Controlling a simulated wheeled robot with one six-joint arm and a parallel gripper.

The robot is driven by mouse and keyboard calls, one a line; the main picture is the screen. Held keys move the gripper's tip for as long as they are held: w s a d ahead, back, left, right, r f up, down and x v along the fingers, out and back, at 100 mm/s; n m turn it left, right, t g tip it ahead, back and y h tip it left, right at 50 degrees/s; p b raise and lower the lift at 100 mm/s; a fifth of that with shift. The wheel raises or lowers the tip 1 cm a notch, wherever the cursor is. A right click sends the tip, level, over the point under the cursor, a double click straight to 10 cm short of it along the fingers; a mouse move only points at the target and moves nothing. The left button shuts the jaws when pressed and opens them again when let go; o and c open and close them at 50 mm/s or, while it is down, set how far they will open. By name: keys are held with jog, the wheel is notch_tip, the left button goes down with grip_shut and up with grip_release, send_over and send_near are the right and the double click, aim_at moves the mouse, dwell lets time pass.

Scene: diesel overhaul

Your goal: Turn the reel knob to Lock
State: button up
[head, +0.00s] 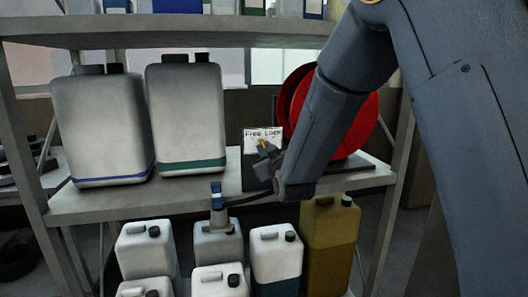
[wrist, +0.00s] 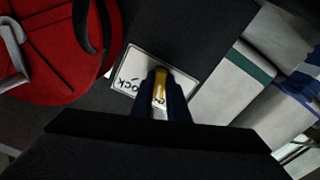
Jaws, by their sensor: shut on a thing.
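The red reel (head: 357,122) stands on the shelf, partly hidden behind my arm; it also shows at the upper left of the wrist view (wrist: 50,50). In front of it, to its left, is a white plate (head: 254,133) lettered "Free" and "Lock". In the wrist view the plate (wrist: 131,66) is upside down and partly covered by my fingers. The yellow reel knob (wrist: 160,87) sits between the fingers of my gripper (wrist: 160,82). My gripper (head: 264,151) is shut on the knob in front of the plate. I cannot tell which word the knob points to.
Two large white jugs (head: 100,125) (head: 187,112) stand on the same shelf to the left. Several canisters (head: 274,258) and a blue-capped bottle (head: 218,202) stand below the shelf. An upper shelf board (head: 150,35) runs above. Bare shelf (head: 110,203) shows along the front edge.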

jog(key=m+b, duration=0.2)
jog(key=m, duration=0.4)
jog(key=m+b, duration=0.1)
jog(key=m, duration=0.5)
jog(key=shift+d+f+b, duration=0.15)
jog(key=shift+d+b, duration=0.05)
jog(key=shift+b, duration=0.2)
jog(key=o, duration=1.5)
jog(key=v, duration=0.7)
